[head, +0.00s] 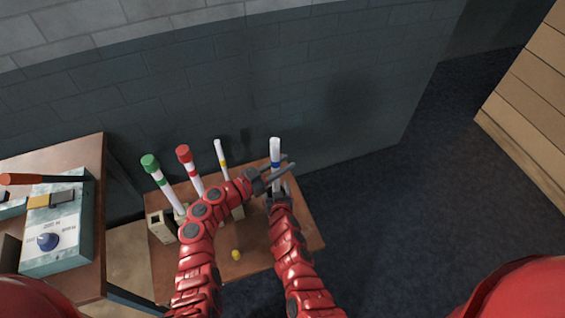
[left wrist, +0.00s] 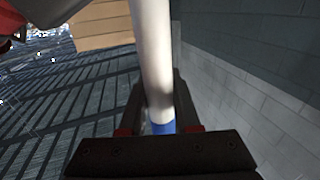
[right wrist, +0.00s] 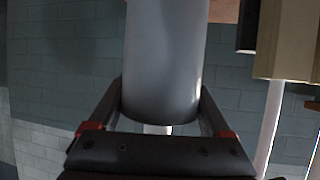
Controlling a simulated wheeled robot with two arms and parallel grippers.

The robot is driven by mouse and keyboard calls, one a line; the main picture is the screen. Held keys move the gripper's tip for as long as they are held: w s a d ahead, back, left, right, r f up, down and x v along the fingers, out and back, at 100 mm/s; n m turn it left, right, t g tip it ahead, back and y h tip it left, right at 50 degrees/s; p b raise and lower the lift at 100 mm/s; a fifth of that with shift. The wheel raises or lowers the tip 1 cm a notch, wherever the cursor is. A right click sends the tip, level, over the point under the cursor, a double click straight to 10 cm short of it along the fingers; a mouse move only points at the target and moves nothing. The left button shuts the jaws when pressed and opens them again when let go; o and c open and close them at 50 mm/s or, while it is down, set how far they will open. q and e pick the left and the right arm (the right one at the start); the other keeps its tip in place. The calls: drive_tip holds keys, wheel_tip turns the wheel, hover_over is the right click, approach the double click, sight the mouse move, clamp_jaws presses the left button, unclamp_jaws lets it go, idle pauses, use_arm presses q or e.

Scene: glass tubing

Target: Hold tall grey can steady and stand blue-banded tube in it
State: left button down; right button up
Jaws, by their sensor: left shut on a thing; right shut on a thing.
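The blue-banded tube (head: 275,150) is white and stands about upright at the right side of the small table. My left gripper (head: 278,172) is shut on it at the blue band, which also shows between the fingers in the left wrist view (left wrist: 162,128). The tall grey can (right wrist: 165,60) fills the middle of the right wrist view, with my right gripper (right wrist: 160,115) shut around it. A short white piece of tube shows just past the can's rim; whether its end is inside or behind the can is hidden. In the head view the grippers mostly hide the can.
Green-capped (head: 150,162), red-capped (head: 184,153) and yellow-banded (head: 220,152) tubes stand to the left on the small table (head: 308,236). A small yellow ball (head: 236,254) lies near the front. A bench with a blue-knobbed box (head: 62,225) is at far left. A wall is behind.

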use_arm(q)
drive_tip(key=c, duration=0.5)
unclamp_jaws()
drive_tip(key=shift+c, duration=0.2)
drive_tip(key=v, duration=1.2)
drive_tip(key=shift+f, duration=0.1)
use_arm(e)
drive_tip(key=o, duration=1.3)
